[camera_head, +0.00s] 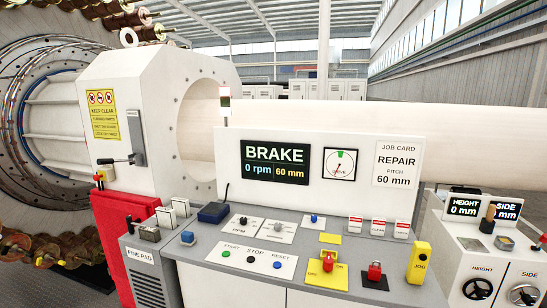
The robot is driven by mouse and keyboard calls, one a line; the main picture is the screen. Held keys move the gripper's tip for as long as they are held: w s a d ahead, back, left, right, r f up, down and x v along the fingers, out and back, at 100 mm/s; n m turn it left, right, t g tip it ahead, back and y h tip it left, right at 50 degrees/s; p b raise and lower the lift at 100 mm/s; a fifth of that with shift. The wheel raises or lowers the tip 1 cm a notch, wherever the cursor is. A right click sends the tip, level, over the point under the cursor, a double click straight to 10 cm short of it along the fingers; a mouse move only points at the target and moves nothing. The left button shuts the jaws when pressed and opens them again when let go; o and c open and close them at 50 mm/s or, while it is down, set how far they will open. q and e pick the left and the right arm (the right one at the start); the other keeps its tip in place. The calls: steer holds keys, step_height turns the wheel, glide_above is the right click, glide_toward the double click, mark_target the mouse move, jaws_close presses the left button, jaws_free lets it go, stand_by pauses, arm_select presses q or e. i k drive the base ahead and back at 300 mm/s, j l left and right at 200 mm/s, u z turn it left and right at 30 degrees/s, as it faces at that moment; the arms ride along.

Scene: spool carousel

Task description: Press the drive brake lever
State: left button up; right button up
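The console display (273,163) reads BRAKE, 0 rpm and 60 mm. A black-handled lever (118,160) sticks out to the left from a grey plate (137,138) on the white machine housing; I see no label naming it as the brake. No label marks any of these as the brake lever either. Neither my left nor my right gripper is in view.
The grey console (300,238) spans the front, with START, STOP and RESET buttons (251,256). A red cabinet (120,222) and a grey FINE PAD box (148,270) stand at left. A white unit with HEIGHT and SIDE handwheels (478,289) stands at right. A large pale cylinder (380,125) runs behind.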

mark_target(111, 161)
steer(key=i+j, duration=0.3)
steer(key=j, duration=0.2)
steer(key=i+j, duration=0.3)
steer(key=j, duration=0.2)
steer(key=i+j, duration=0.3)
steer(key=j, duration=0.2)
steer(key=i+j+u, duration=0.1)
steer(key=i+j, duration=0.25)
steer(key=j, duration=0.15)
steer(key=i+j, duration=0.3)
steer(key=j, duration=0.2)
steer(key=i+j, duration=0.35)
steer(key=j, duration=0.15)
